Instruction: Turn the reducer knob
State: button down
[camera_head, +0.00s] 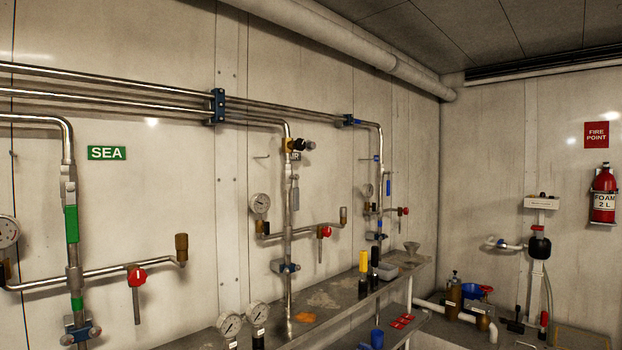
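No label marks a reducer knob, so I cannot tell for certain which part it is. A black round knob (310,145) sticks out from a brass fitting (288,144) high on the middle pipe riser, partly covering a white sign. Red valve knobs sit on the lower branch pipes: one at the left (136,277), one in the middle (325,231) and a small one farther right (405,210). My gripper is not in view, and nothing is seen touching any of these knobs.
Pressure gauges (261,204) sit by the risers. A shelf (345,311) below holds two more gauges, yellow- and black-topped items and a tray. A red extinguisher (604,194) hangs at right. The air before the pipes looks clear.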

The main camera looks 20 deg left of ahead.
aim_at(301, 144)
jog(key=u, duration=1.35)
